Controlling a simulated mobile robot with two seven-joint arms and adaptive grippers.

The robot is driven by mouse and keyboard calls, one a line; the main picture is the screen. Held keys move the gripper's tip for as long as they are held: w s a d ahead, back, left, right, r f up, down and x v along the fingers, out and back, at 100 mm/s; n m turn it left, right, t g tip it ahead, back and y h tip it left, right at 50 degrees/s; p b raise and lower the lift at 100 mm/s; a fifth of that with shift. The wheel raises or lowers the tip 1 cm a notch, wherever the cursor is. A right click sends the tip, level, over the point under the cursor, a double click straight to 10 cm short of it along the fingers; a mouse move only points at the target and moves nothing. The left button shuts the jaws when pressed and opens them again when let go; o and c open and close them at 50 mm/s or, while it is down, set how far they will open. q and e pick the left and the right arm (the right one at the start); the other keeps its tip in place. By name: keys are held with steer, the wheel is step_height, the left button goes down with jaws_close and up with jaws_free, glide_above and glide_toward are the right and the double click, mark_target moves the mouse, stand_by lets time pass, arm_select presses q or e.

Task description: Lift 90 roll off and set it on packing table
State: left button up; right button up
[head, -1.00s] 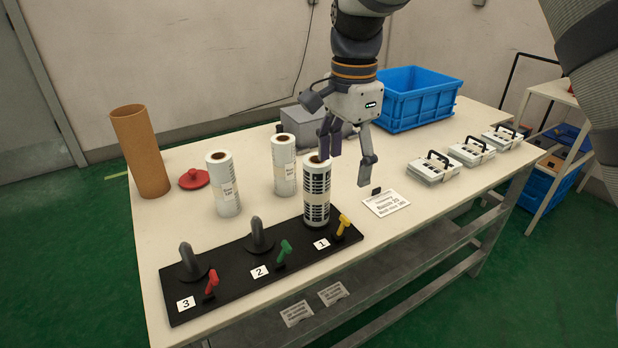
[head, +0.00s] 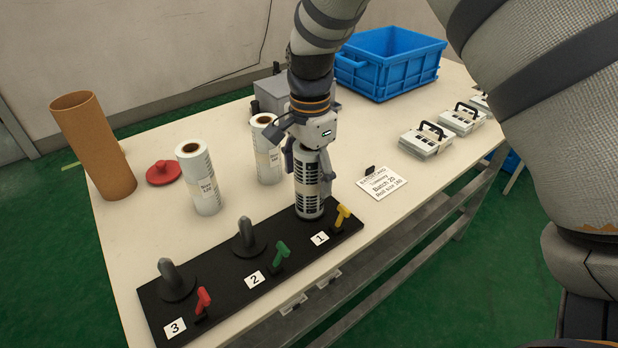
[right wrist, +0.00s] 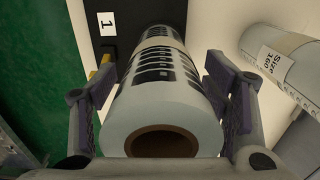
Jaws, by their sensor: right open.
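A white roll with black printed keypad patterns (head: 308,200) stands upright on the black base (head: 215,262) at position 1, behind the yellow lever (head: 342,214). I cannot read a size on it. It also shows in the right wrist view (right wrist: 165,95), its brown core end facing the camera. My right gripper (head: 308,176) is over its top, open, with one finger on each side; the right wrist view shows gaps between fingers and roll. Two more white rolls, the nearer (head: 200,180) and the farther (head: 266,150), stand on the cream-topped table (head: 240,110).
Posts 2 (head: 246,234) and 3 (head: 168,272) are bare, with green and red levers. A brown tube (head: 95,145), red knobbed disc (head: 163,172), grey box (head: 272,92), blue crate (head: 390,65), sign card (head: 381,183) and handled white units (head: 425,142) stand around.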

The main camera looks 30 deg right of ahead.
steer(key=shift+f, duration=0.3)
steer(key=c, duration=1.3)
steer(key=shift+r, duration=0.1)
